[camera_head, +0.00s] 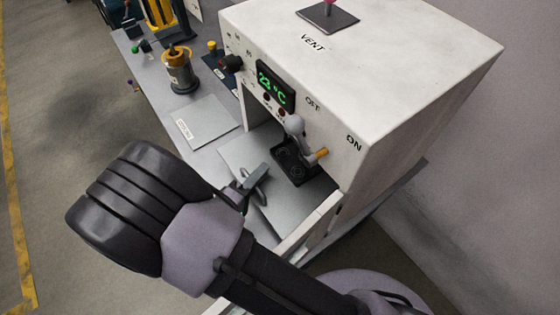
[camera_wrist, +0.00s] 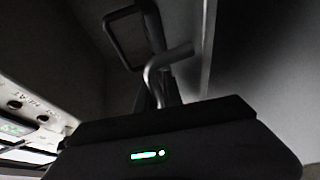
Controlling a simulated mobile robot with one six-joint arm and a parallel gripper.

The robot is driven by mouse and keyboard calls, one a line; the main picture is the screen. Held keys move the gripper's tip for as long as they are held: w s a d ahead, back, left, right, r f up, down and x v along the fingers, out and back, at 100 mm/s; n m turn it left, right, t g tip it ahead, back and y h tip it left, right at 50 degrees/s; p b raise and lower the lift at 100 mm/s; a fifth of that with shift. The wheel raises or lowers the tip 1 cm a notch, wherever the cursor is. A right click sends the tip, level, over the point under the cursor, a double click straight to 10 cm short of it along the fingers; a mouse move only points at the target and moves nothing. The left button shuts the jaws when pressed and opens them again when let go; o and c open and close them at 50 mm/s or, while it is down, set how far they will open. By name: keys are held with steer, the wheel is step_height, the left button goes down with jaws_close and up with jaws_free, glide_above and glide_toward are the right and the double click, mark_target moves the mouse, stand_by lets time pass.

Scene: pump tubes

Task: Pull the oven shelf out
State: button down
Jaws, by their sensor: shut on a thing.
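The white oven (camera_head: 400,90) stands at the right in the head view, with a green 23 °C display and its front opening below. The grey metal oven shelf (camera_head: 236,152) shows at the opening. How far out it sits is hard to tell. My gripper (camera_head: 252,184) is in front of the oven, shut on the shelf's thin metal handle (camera_head: 262,177). In the dark wrist view the bent handle (camera_wrist: 165,62) rises beyond the gripper body, and the fingertips are hard to make out.
A dark tray with round recesses (camera_head: 294,163) sits at the opening. A pale edge (camera_head: 310,226), perhaps the open door, lies right of my arm. A flat plate (camera_head: 205,122) and a cylindrical vessel (camera_head: 180,70) stand on the bench leftward.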

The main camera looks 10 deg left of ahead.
steer(key=s+a, duration=0.4)
steer(key=s, duration=0.1)
steer(key=shift+s+a, duration=0.2)
steer(key=shift+a, duration=0.15)
steer(key=c, duration=1.8)
jaws_free()
steer(key=shift+o, duration=0.2)
steer(key=p+v, duration=0.4)
steer(key=v, duration=1.3)
steer(key=shift+s, duration=0.15)
